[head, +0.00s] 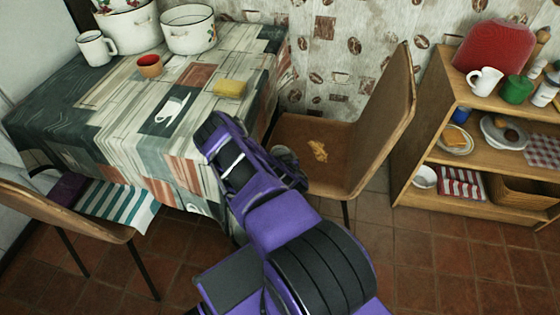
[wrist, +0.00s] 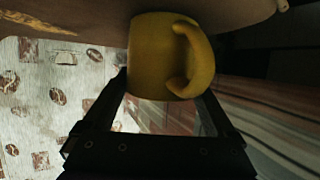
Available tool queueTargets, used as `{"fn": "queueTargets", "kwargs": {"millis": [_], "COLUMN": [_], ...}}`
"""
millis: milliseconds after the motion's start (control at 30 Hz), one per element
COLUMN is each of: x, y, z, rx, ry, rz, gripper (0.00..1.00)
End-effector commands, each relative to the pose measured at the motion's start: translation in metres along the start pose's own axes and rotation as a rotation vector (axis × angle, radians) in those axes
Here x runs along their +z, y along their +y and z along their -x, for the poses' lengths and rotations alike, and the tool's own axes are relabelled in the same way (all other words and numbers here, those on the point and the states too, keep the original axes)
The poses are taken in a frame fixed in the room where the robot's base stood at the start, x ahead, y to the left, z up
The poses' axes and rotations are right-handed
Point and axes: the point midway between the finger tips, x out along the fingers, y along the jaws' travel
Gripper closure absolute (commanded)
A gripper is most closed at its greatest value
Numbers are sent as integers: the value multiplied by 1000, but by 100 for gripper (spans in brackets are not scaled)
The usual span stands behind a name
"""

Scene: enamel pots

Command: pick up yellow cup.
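The yellow cup (wrist: 155,60) shows in the wrist view, at the top middle, with its handle to the right. It lies against the brown chair seat; I cannot tell whether it touches it. My gripper (wrist: 167,92) is open, with one dark finger near the cup's left side and the other below and right of the handle. Whether either finger touches the cup is unclear. In the head view my gripper end (head: 287,165) is beside the left edge of the chair seat (head: 290,130), and the arm hides the cup there.
The table (head: 75,100) on the left holds pots, a white mug (head: 96,47), a small orange-brown cup (head: 150,66) and a yellow sponge (head: 229,88). The chair's backrest (head: 385,115) rises right of my gripper. A wooden shelf (head: 420,165) stands further right.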

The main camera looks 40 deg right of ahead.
Motion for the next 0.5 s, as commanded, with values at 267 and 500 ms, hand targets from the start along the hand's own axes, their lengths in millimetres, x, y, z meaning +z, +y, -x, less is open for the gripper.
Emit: {"fn": "queueTargets", "kwargs": {"millis": [267, 500], "x": [0, -3], "y": [0, 0], "z": [0, 1], "rx": [0, 0], "ry": [0, 2], "rz": [0, 0], "gripper": [81, 81]}}
